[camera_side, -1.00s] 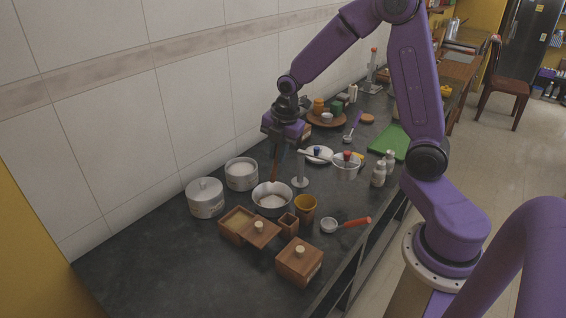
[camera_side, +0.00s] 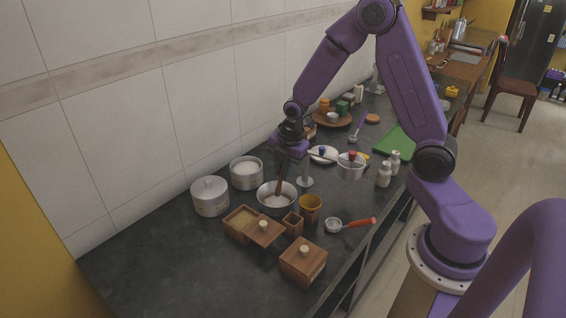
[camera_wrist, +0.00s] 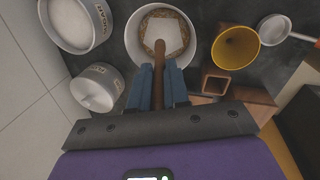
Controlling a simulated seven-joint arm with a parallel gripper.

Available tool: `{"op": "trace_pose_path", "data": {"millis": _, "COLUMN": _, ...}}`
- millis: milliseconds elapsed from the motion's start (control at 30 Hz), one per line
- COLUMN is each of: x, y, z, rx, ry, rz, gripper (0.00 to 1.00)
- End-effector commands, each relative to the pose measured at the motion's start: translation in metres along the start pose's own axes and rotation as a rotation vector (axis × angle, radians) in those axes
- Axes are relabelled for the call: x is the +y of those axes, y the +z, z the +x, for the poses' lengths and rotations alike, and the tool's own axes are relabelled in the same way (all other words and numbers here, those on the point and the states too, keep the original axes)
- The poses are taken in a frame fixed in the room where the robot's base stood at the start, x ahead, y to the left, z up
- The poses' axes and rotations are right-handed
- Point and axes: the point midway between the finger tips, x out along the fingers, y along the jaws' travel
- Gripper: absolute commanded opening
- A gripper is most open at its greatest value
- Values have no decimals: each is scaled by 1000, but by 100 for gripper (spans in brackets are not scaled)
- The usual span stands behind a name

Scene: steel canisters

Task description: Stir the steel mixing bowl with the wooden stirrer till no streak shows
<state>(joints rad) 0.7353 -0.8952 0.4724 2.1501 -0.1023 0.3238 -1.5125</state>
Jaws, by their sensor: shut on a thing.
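The steel mixing bowl (camera_side: 263,201) stands on the dark counter, and it shows at the top of the wrist view (camera_wrist: 131,38). Inside it is a white patch (camera_wrist: 166,35) with a grainy brown-gold ring around it, so the contents look uneven. My gripper (camera_wrist: 159,72) is above the near side of the bowl, its blue fingers shut on the wooden stirrer (camera_wrist: 160,55). The brown stirrer (camera_side: 280,187) reaches down into the bowl, and its lower end is at the white patch. Whether it touches the bottom I cannot tell.
A lidded canister (camera_side: 210,197) and an open canister of white stuff (camera_side: 246,174) stand left of the bowl. A yellow cup (camera_side: 311,207), small wooden box (camera_side: 292,223) and lidded wooden boxes (camera_side: 303,261) crowd its right and front. A metal stand (camera_side: 305,172) is close behind. The front-left counter is clear.

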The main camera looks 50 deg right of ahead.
Motion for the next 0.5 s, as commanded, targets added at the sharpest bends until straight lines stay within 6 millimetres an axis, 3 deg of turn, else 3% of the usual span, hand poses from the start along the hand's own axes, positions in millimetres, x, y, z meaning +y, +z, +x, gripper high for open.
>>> {"op": "trace_pose_path", "data": {"millis": 500, "x": -6, "y": -1, "z": 31, "rx": 0, "ry": 0, "rz": 1, "gripper": 0}}
